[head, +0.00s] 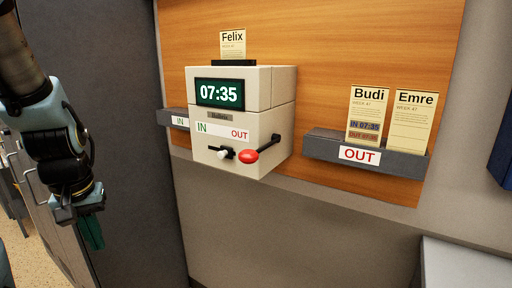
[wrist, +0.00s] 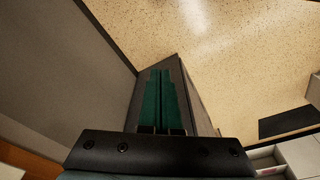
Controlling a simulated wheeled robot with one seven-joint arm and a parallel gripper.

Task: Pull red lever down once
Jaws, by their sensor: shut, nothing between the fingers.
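The time clock (head: 243,118) is a cream box on the wooden wall panel, with a dark display reading 07:35. The red lever (head: 248,156) has a red knob on a dark arm. It sticks out at the lower right of the clock's front, its arm running up to a pivot on the right side. A small white knob (head: 222,154) sits left of it under the IN/OUT label. My gripper (head: 91,232) hangs at the left, well apart from the clock, pointing down. Its green fingers are together and empty; they also show in the wrist view (wrist: 160,98).
A card marked Felix (head: 233,44) stands in the slot on top of the clock. The OUT rack (head: 325,147) at right holds cards marked Budi (head: 368,115) and Emre (head: 410,120). The IN rack (head: 176,119) is partly hidden behind the clock. A dark grey partition (head: 210,235) stands near my gripper.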

